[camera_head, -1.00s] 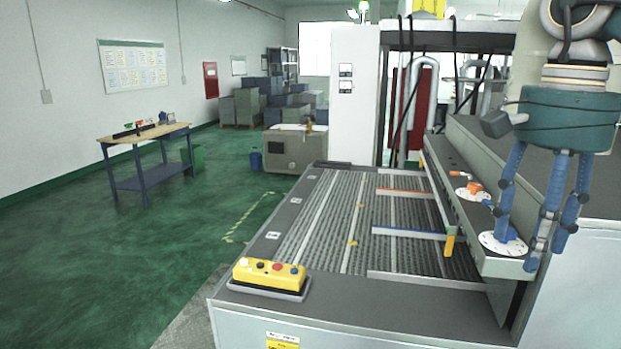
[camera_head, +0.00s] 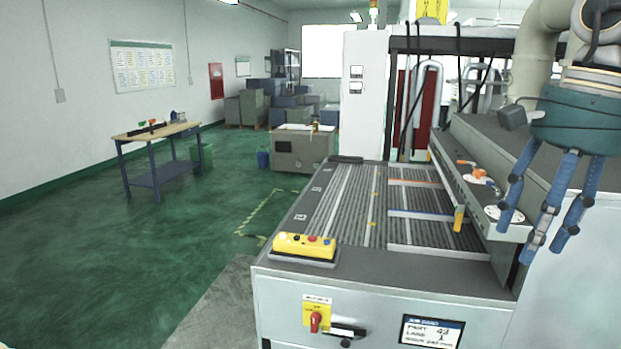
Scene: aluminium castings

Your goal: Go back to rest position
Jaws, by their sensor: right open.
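My right gripper (camera_head: 541,222) hangs at the right of the head view, its blue fingers spread and pointing down. It is open and nothing shows between the fingers. It is in front of the right side of the conveyor machine (camera_head: 400,281), by the ledge with white round dials (camera_head: 507,217). An orange handle (camera_head: 474,170) sits on the farther dial. My left gripper is not in view.
A yellow button box (camera_head: 304,246) sits on the machine's near left corner. A red rotary switch (camera_head: 316,320) and a display (camera_head: 432,331) are on its front. A workbench (camera_head: 158,132) stands at the left. The green floor between is clear.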

